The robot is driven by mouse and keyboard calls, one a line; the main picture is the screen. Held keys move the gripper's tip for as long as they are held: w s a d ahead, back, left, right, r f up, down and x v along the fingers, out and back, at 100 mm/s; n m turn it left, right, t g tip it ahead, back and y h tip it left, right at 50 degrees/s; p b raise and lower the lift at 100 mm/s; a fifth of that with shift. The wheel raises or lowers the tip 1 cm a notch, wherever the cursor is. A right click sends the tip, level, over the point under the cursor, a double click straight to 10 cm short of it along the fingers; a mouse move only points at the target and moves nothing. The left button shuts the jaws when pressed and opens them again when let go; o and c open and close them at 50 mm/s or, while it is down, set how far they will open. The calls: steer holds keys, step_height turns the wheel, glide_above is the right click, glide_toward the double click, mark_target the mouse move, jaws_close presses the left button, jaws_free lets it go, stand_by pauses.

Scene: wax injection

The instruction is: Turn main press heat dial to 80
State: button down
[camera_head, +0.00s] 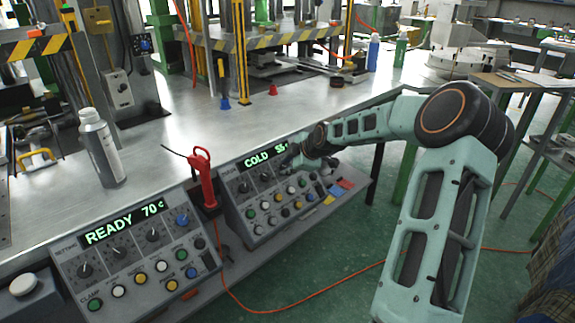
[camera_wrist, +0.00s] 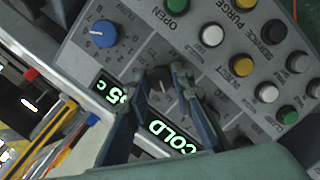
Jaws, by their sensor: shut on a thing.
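Two sloped control panels stand at the bench front. The left panel (camera_head: 135,255) reads READY 70 c and has black dials and a blue dial (camera_head: 182,220). The right panel (camera_head: 262,200) reads COLD; its number looks like 55, partly hidden by my arm in the head view, and the wrist view shows its last digit as 5. My gripper (camera_wrist: 160,80) is over the right panel, its fingers shut on a dark dial (camera_wrist: 161,86) just beside the display. A blue dial (camera_wrist: 97,32) is clear of the fingers. I cannot tell which panel is the main press.
A red handheld tool (camera_head: 203,180) with a cord stands between the panels. Coloured push buttons (camera_wrist: 240,67) lie close to the fingers. A grey bottle (camera_head: 100,147) stands on the metal bench (camera_head: 240,120). An orange cable runs over the green floor.

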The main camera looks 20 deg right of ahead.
steer(key=shift+r+m+p, duration=0.2)
steer(key=shift+m+p, duration=0.6)
steer(key=shift+m, duration=0.2)
steer(key=m+p, duration=0.2)
steer(key=m, duration=0.2)
steer(key=shift+g+y, duration=0.4)
steer(key=m, duration=0.3)
steer(key=shift+d+f+m+p, duration=0.1)
steer(key=shift+f+m+p, duration=0.05)
steer(key=shift+m+p, duration=0.2)
steer(key=m+y, duration=0.1)
steer(key=m, duration=0.3)
steer(key=shift+g, duration=0.3)
steer(key=m, duration=0.3)
steer(key=shift+m+y, duration=0.25)
steer(key=shift+y, duration=0.15)
steer(key=m, duration=0.3)
steer(key=shift+d+f+y, duration=0.1)
steer(key=shift+y, duration=0.2)
steer(key=m, duration=0.3)
steer(key=shift+m+t, duration=0.4)
steer(key=shift+m+y, duration=0.4)
steer(key=shift+m, duration=1.5)
